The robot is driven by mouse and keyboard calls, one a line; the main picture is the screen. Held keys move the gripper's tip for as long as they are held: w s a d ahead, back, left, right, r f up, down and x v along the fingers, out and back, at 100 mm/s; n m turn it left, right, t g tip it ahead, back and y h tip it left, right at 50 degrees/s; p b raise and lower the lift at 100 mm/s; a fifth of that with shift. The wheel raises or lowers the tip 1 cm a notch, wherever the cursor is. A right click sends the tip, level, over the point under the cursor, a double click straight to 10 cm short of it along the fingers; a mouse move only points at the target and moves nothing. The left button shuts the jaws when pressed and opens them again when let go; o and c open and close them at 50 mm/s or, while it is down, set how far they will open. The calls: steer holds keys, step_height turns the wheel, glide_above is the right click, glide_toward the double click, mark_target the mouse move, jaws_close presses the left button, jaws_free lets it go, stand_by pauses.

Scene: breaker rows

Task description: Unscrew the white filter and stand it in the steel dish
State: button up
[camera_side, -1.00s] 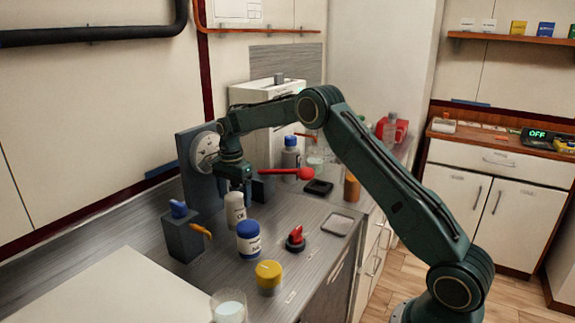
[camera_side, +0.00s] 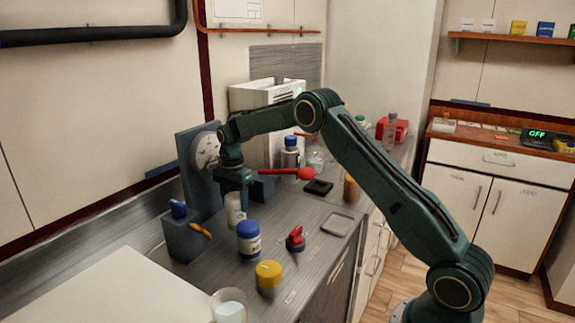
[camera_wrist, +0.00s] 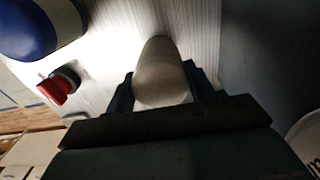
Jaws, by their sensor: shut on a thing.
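The white filter (camera_side: 235,208) is an upright pale cylinder below my gripper, in front of the dark panel with the dial. It also shows in the wrist view (camera_wrist: 160,72) between the two dark fingers. My gripper (camera_side: 235,186) points down and is shut on the filter's upper part. I cannot tell whether the filter's lower end touches the counter or whether it is still threaded. The steel dish (camera_side: 343,224), a shallow silver square tray, lies to the right near the counter's front edge. It looks empty.
A blue-and-white jar (camera_side: 249,240), a red knob (camera_side: 296,240) and a yellow-lidded jar (camera_side: 268,277) stand in front. A red-ended lever (camera_side: 304,173) juts out right of my gripper. A black tray (camera_side: 318,187) lies behind the dish. A grey block (camera_side: 185,238) stands left.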

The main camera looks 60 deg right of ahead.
steer(key=n, duration=1.2)
steer(key=shift+n, duration=2.6)
steer(key=o, duration=0.8)
steer(key=shift+o, duration=0.2)
